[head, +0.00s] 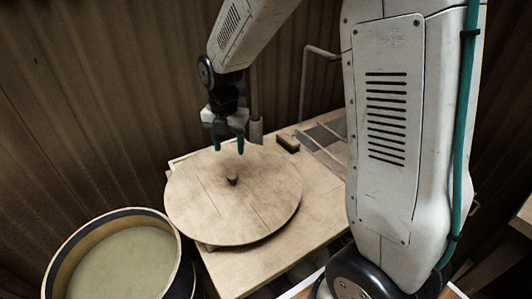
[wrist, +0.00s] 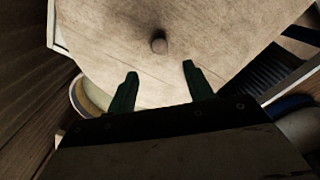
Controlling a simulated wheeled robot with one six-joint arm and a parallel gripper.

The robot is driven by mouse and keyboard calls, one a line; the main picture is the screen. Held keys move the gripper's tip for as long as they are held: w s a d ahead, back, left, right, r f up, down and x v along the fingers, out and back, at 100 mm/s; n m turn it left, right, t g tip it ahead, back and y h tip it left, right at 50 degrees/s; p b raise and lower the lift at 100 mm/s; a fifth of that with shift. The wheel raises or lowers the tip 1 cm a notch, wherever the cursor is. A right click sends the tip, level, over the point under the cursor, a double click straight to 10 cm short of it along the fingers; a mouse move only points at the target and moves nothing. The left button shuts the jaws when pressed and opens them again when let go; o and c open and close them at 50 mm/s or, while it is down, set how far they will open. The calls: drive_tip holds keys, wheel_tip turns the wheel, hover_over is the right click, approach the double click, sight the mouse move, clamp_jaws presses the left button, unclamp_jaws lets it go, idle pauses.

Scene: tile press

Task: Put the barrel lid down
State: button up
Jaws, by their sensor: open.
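The barrel lid (head: 270,205) is a round, pale wooden disc lying on the workbench, with a small dark knob (head: 232,180) at its middle. My gripper (head: 228,146) is open and empty above the lid, apart from the knob. In the wrist view, the knob (wrist: 159,43) lies beyond the two green fingertips, and the lid (wrist: 110,50) fills the upper middle. The open barrel (head: 60,258) stands at the lower left, with pale contents showing inside its rim.
The workbench (head: 245,268) has bare room in front of the lid. A dark block (head: 288,143) and a grey framed panel (head: 325,138) lie at the back right of the bench. A corrugated wall (head: 80,110) closes off the left and back.

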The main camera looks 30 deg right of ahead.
drive_tip(key=s+d+r+m, duration=0.1)
drive_tip(key=s+r+m, duration=0.3)
drive_tip(key=s+m, duration=0.5)
drive_tip(key=s+d+r+m, duration=0.1)
drive_tip(key=s+r+m, duration=0.4)
drive_tip(key=s+m, duration=0.4)
drive_tip(key=s+d+r+m+t, duration=0.1)
drive_tip(key=s+r+m, duration=0.3)
drive_tip(key=s+m, duration=0.4)
drive_tip(key=shift+s+r+m, duration=0.25)
drive_tip(key=shift+s+m, duration=0.15)
drive_tip(key=shift+s, duration=0.65)
